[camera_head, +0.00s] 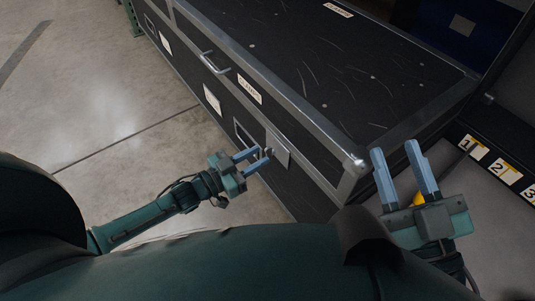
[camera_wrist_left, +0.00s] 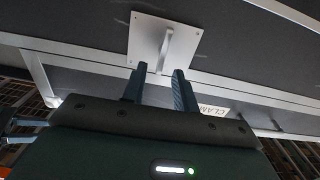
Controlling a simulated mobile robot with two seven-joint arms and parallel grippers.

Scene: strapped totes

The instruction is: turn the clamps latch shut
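The clamps latch (camera_head: 279,150) is a grey square plate on the side of a long black case with metal edges. In the left wrist view the latch plate (camera_wrist_left: 177,35) carries a narrow raised lever (camera_wrist_left: 165,46). My left gripper (camera_head: 261,155) is at the latch, its two blue fingers apart. In the left wrist view its fingertips (camera_wrist_left: 160,71) stand either side of the lever's lower end; I cannot tell whether they touch it. My right gripper (camera_head: 396,151) is open and empty near the case's front corner.
The black case (camera_head: 320,60) has a metal pull handle (camera_head: 213,63) and a white label (camera_head: 250,89) beside it; in the left wrist view a label (camera_wrist_left: 212,110) begins "CLAM". Numbered bays (camera_head: 490,160) lie at the right. The concrete floor (camera_head: 100,90) at left is clear.

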